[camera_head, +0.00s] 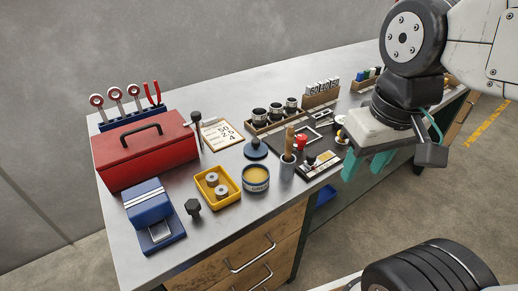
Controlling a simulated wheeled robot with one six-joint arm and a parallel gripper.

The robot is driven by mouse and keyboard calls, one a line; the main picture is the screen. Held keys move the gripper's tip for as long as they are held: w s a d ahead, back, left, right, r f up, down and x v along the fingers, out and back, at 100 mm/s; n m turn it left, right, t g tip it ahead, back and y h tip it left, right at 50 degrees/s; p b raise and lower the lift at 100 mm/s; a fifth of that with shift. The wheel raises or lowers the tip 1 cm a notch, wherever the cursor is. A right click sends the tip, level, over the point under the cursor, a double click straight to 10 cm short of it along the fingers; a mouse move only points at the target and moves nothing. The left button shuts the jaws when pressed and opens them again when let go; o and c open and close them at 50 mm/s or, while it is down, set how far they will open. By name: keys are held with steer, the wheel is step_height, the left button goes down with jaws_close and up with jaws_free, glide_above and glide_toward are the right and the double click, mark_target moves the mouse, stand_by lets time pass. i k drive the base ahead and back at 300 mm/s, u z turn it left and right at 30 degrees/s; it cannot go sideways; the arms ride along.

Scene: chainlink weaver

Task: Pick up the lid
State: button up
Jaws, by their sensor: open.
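The lid (256,152) is a round dark blue disc with a small knob on top. It lies flat on the grey metal workbench (225,212), near the middle of the picture. An open blue-and-white tin (256,187) with yellowish contents stands just in front of it. My gripper (363,171) has teal fingers, apart and with nothing seen between them. It hangs at the right, over the bench's front side, well to the right of the lid and not touching it.
A grey cup (286,170) with a wooden-handled brush stands right of the lid. A yellow tray (218,199) with metal rolls is at its front left. A clipboard (221,132) lies behind left. A red toolbox (140,154) stands at left. Small bare bench strips surround the lid.

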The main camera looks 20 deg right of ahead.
mark_target(255, 149)
steer(key=z, duration=0.55)
steer(key=k, duration=0.6)
steer(key=z, duration=0.85)
steer(key=i, duration=0.5)
steer(key=u, duration=0.65)
steer(key=i, duration=0.8)
steer(key=u, duration=0.8)
